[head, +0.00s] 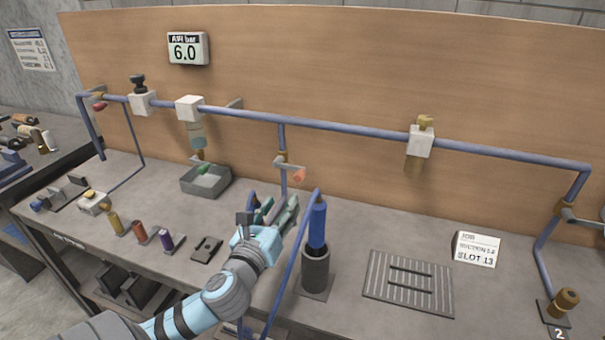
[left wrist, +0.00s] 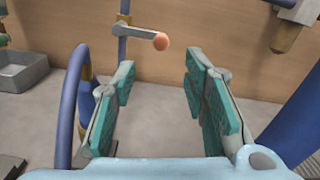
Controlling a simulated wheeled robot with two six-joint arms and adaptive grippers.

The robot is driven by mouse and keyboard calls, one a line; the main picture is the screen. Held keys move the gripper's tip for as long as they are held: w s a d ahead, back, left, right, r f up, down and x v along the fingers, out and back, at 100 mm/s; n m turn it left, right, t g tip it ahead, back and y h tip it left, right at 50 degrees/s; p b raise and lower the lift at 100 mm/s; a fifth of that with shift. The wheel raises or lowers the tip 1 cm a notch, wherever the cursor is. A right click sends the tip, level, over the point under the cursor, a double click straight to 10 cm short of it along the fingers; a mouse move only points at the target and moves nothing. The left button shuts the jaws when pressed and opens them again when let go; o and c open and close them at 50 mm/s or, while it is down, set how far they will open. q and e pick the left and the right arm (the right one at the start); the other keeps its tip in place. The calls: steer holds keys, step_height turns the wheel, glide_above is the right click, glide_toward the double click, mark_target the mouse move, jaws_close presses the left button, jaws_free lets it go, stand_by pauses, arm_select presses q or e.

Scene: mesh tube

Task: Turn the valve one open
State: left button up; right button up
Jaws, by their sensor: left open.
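A lever valve (head: 284,161) sits on the middle drop pipe, behind my left gripper. Its grey lever (head: 290,166) points right, across the pipe, and ends in an orange-red knob (head: 299,175). In the left wrist view the lever (left wrist: 138,33) and knob (left wrist: 161,41) show beyond the fingertips, near the middle. No number for this valve is readable. My left gripper (head: 277,211) is open and empty, in front of and below the lever, apart from it. Its green-padded fingers also show in the left wrist view (left wrist: 160,80). My right gripper is not in view.
A blue tool (head: 317,224) stands in a dark holder (head: 315,268) just right of my left gripper, with a blue hose (head: 287,265) nearby. A grey tray (head: 206,180) stands back left. Another drop pipe with a grey lever (head: 582,217) is far right, above label 2. The gauge (head: 188,49) reads 6.0.

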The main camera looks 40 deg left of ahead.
mark_target(297, 179)
arm_select(q)
steer(key=x, duration=1.2)
steer(key=shift+d, duration=0.15)
steer(key=shift+w, duration=0.1)
steer(key=shift+r, duration=0.1)
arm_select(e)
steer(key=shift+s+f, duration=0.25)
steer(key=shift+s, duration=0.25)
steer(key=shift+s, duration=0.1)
arm_select(q)
jaws_close()
